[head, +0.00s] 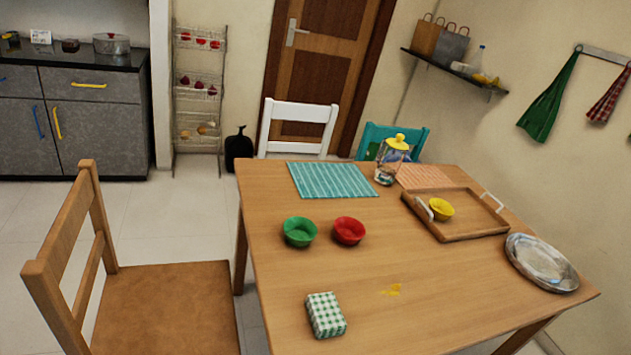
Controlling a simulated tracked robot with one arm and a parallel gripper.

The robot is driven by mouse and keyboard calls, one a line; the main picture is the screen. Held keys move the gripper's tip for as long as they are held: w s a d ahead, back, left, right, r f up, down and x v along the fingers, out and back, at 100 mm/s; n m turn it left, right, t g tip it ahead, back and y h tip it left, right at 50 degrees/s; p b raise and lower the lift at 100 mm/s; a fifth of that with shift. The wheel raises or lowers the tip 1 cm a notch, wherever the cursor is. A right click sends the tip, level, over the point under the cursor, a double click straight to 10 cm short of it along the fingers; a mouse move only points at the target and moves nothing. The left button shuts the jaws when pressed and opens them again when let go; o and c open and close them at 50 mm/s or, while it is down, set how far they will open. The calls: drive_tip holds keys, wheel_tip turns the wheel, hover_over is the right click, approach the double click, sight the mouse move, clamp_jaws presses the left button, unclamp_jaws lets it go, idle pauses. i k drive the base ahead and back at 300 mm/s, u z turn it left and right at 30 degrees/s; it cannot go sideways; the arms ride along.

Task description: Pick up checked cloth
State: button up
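A small green and white checked cloth (325,315), folded into a thick block, lies near the front left edge of the wooden table (420,300). Another cloth, red and checked (608,97), hangs from a wall rack (600,53) at the upper right, partly cut off by the picture edge. A plain green cloth (550,100) hangs beside it. My gripper is not in view.
Green (299,232) and red (349,231) bowls stand behind the folded cloth. A wooden tray (455,228) with a yellow bowl (441,209), a metal plate (541,263) and a jar (391,160) are also on the table. A wooden chair (160,300) stands at left.

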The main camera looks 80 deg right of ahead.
sight(326, 317)
drive_tip(key=z, duration=0.15)
drive_tip(key=k, duration=0.85)
drive_tip(key=z, duration=1.15)
